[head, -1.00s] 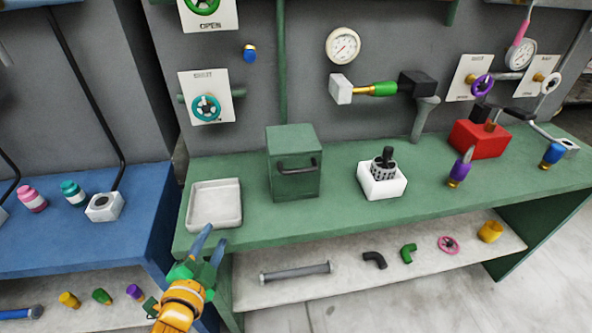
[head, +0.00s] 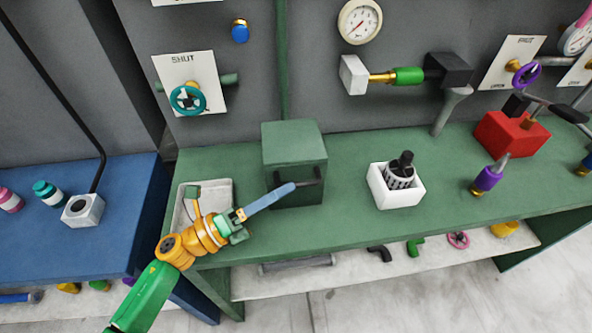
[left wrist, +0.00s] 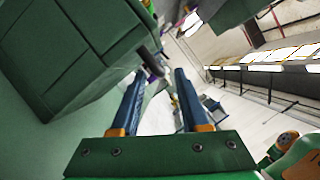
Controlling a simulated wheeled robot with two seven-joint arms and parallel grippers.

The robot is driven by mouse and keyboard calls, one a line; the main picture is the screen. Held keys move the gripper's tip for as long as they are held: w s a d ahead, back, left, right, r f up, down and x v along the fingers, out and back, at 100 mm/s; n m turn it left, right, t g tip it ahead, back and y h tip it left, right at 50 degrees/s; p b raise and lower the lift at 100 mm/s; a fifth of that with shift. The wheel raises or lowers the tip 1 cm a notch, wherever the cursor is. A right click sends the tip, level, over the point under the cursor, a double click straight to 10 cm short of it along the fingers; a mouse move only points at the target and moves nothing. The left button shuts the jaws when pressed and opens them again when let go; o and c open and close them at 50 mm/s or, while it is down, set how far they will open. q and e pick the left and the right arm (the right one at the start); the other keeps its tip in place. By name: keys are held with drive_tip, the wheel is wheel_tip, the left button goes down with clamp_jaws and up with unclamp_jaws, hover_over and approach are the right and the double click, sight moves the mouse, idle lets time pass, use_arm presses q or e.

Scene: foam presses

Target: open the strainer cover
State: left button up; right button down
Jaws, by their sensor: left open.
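A green box (head: 293,165) with a dark bar handle (head: 310,183) on its front stands on the green bench; its lid looks closed. My left gripper (head: 288,189) is open in front of the box, its blue fingers pointing at the handle. The fingers overlap in the head view and cover part of the handle. In the left wrist view, the box (left wrist: 75,50) fills the upper left, and the handle's dark end (left wrist: 150,58) shows just beyond the left fingertip. I cannot tell whether it lies between the fingers or touches them. My right gripper is not in view.
A pale tray (head: 222,190) lies behind my left forearm. A white block (head: 393,188) holding a black-handled perforated basket (head: 401,172) stands to the right. A red box (head: 510,135) and a purple-handled tool (head: 488,178) stand further right. Bench between box and block is clear.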

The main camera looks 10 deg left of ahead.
sight(296, 184)
use_arm(q)
drive_tip(key=shift+w+d+r+p, duration=0.2)
drive_tip(key=shift+w+d+r, duration=0.1)
drive_tip(key=shift+d, duration=0.3)
drive_tip(key=shift+w+d+r+p, duration=0.15)
drive_tip(key=shift+w+d+r, duration=0.15)
drive_tip(key=shift+d, duration=0.25)
drive_tip(key=shift+w+d+f, duration=0.25)
drive_tip(key=shift+w, duration=0.15)
drive_tip(key=shift+s+a, duration=0.1)
drive_tip(key=shift+s, duration=0.05)
clamp_jaws()
